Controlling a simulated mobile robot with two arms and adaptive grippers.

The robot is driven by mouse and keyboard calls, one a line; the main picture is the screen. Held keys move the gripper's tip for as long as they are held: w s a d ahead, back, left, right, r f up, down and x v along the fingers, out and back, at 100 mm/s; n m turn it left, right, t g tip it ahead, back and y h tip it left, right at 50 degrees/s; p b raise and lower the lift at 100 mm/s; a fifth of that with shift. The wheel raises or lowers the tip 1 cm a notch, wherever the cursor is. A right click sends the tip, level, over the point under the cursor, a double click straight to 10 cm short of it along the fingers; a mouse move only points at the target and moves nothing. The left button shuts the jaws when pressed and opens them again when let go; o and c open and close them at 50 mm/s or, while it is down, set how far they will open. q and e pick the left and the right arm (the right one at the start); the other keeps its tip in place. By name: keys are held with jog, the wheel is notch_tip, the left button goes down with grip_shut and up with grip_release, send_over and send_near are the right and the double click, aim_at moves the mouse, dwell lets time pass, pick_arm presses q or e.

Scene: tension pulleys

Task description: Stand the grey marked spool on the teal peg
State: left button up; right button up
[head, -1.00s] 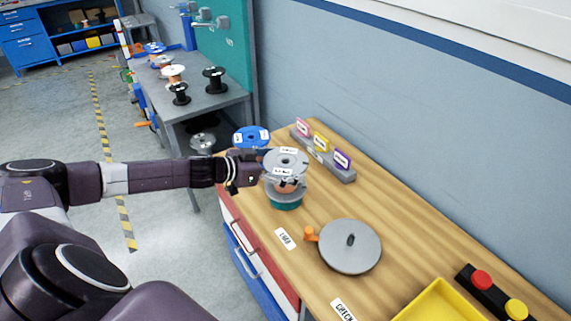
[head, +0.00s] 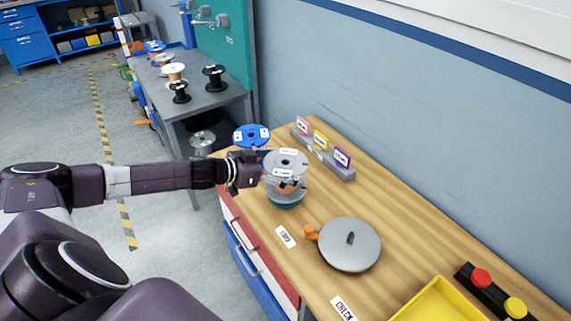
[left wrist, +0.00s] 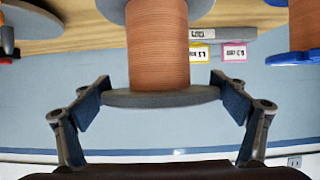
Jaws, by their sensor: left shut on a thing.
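The grey marked spool (head: 287,160) has grey flanges, white labels on top and a copper-coloured winding. It is upright over a teal base (head: 287,205) near the table's left edge. The teal peg itself is hidden by the spool. I cannot tell whether the spool rests on the base or hangs just above it. My left gripper (head: 262,170) is at the spool's left side, shut on it. In the left wrist view, the gripper fingers (left wrist: 163,100) flank one grey flange, with the copper winding (left wrist: 158,45) beyond. My right gripper is not in view.
A blue spool (head: 252,135) stands just behind. A grey rack (head: 338,171) with pink, yellow and purple cards is to the right. A grey disc (head: 348,250) with an orange knob, a yellow tray (head: 437,300) and a button box (head: 495,292) lie nearer.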

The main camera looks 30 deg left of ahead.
pick_arm(q)
jog(key=shift+f+b, duration=0.35)
jog(key=shift+f, duration=0.5)
jog(key=shift+f+p, duration=0.15)
jog(key=shift+p, duration=0.15)
dwell(0.8)
jog(key=shift+f+b, duration=0.35)
jog(key=shift+f, duration=0.35)
jog(key=shift+s+d+f, duration=0.1)
jog(key=shift+s+f, duration=0.05)
jog(key=shift+f, duration=0.25)
jog(key=o, duration=1.9)
jog(key=shift+c, duration=0.2)
jog(key=shift+f, duration=0.1)
jog(key=shift+s, duration=0.1)
